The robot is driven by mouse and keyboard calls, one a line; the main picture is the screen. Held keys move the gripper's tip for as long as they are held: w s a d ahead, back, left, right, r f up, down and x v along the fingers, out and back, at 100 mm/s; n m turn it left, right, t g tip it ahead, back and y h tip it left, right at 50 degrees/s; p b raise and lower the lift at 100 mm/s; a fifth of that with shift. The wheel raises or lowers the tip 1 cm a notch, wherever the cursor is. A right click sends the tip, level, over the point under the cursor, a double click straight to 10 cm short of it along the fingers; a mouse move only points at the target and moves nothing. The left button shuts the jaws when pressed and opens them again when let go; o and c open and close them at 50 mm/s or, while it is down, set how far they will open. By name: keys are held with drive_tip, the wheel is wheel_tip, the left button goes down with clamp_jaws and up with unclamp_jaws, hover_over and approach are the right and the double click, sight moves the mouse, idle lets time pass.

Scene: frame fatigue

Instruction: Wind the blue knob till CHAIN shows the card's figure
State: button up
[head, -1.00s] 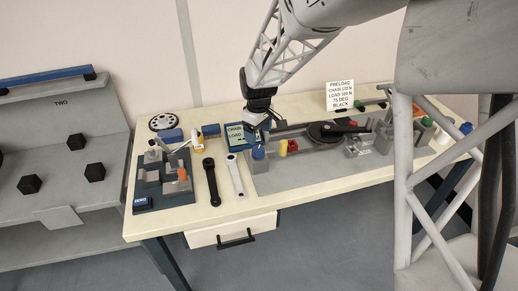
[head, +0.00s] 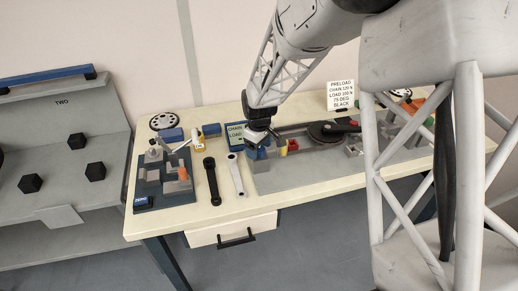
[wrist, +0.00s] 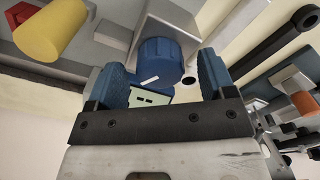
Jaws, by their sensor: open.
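The blue knob (head: 257,154) is at the left end of the bench rig, partly hidden under my gripper (head: 264,138) in the head view. In the wrist view the ridged blue knob (wrist: 160,58) with a white mark lies between the two blue finger pads of my open gripper (wrist: 164,68). Gaps show on both sides, and I cannot tell any contact. The CHAIN and LOAD display (head: 235,133) stands behind the knob; its figures are unreadable. The white card (head: 341,94) stands at the back; its CHAIN line looks like 120 N, in blurred small print.
A yellow and red part (head: 292,145) sits right of the knob. A black crank (head: 211,180) and a silver crank (head: 235,174) lie to the left. A dark chainring (head: 325,132) is farther right. A grey stand with black pegs (head: 95,172) is far left.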

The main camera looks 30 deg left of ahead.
drive_tip(key=shift+f, duration=0.35)
drive_tip(key=c, duration=0.9)
